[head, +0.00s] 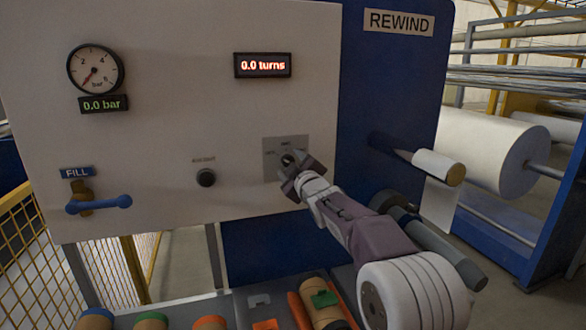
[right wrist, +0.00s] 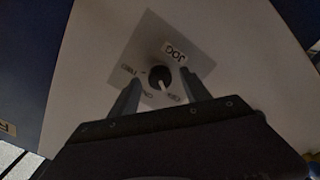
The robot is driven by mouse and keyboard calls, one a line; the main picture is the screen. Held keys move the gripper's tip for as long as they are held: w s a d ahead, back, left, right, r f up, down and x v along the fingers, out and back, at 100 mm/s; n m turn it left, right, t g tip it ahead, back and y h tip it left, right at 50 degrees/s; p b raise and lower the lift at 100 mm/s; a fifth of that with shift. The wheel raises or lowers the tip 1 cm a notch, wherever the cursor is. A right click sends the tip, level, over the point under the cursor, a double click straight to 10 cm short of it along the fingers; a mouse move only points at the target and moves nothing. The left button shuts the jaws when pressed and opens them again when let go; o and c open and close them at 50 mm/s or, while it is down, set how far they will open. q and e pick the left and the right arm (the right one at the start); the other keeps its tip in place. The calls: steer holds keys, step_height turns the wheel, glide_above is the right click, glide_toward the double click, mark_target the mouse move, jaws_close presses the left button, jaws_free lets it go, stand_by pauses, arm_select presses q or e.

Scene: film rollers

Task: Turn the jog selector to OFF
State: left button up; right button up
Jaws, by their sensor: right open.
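The jog selector (right wrist: 158,78) is a round dark knob with a pale pointer line, on a grey square plate (right wrist: 150,38) marked JOG. In the right wrist view the pointer aims down toward the gripper body, between small labels too blurred to read surely. In the head view the plate (head: 270,146) is on the white panel, and my gripper hides most of the knob. My right gripper (head: 288,166) is open at the plate. In the right wrist view its fingers (right wrist: 162,80) stand either side of the knob; I cannot tell whether they touch it. My left gripper is not in view.
The white panel (head: 150,150) also bears a dial gauge (head: 95,69), a "0.0 turns" display (head: 262,65), a black knob (head: 206,177) and a blue-handled FILL valve (head: 98,204). Rollers (head: 440,166) stick out at right. A tray of colored-ended rolls lies below.

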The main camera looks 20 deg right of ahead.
steer(key=s+b, duration=0.1)
steer(key=s, duration=0.7)
steer(key=shift+s+d+b, duration=0.15)
steer(key=shift+s+b, duration=0.2)
steer(key=shift+s, duration=0.05)
